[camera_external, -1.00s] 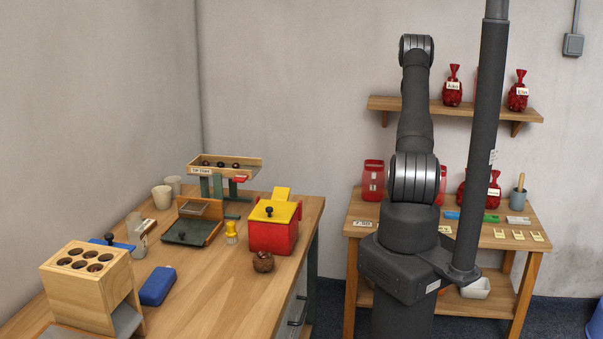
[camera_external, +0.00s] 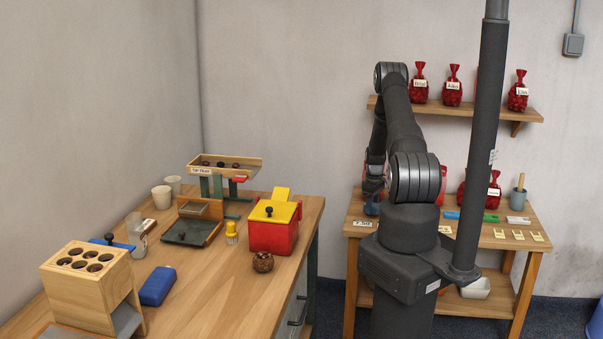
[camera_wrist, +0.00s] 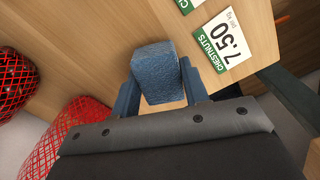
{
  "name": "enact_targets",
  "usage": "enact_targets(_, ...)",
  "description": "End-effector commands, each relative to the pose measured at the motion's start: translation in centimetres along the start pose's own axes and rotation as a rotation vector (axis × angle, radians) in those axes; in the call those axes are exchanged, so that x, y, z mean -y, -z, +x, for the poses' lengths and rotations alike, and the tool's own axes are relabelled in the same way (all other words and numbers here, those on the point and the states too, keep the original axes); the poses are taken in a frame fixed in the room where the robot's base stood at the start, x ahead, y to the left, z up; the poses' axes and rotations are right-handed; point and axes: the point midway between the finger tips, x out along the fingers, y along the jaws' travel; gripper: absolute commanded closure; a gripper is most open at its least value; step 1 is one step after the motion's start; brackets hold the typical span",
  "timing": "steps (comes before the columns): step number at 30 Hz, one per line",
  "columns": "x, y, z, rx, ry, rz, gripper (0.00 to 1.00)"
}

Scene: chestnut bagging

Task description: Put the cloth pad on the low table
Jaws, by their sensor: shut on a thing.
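The cloth pad (camera_wrist: 154,72) is a blue, textured block between the two blue fingers of my gripper (camera_wrist: 160,85) in the wrist view. My gripper is shut on it. In the external view my gripper (camera_external: 373,190) is low over the left part of the low table (camera_external: 520,243), partly hidden by my arm. The pad shows there only as a small blue patch (camera_external: 372,208). Bare wood lies around the pad in the wrist view. I cannot tell whether the pad touches the tabletop.
A price card (camera_wrist: 222,42) lies close right of the pad in the wrist view. Red net bags (camera_wrist: 65,125) are at its left. Blue, green and white items (camera_external: 491,218) and small cards (camera_external: 518,236) occupy the table's right half. A workbench (camera_external: 210,290) stands at the left.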

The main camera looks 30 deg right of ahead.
Motion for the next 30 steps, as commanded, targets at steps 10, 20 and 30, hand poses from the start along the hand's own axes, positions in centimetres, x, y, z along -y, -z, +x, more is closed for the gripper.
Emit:
enact_targets(10, -0.1, 0.0, 1.3, -0.001, -0.001, 0.0, 0.81)
enact_targets(20, 0.0, 0.0, 1.5, -0.001, -0.001, 0.0, 0.37)
enact_targets(30, -0.1, 0.0, 0.5, -0.001, -0.002, 0.0, 0.37)
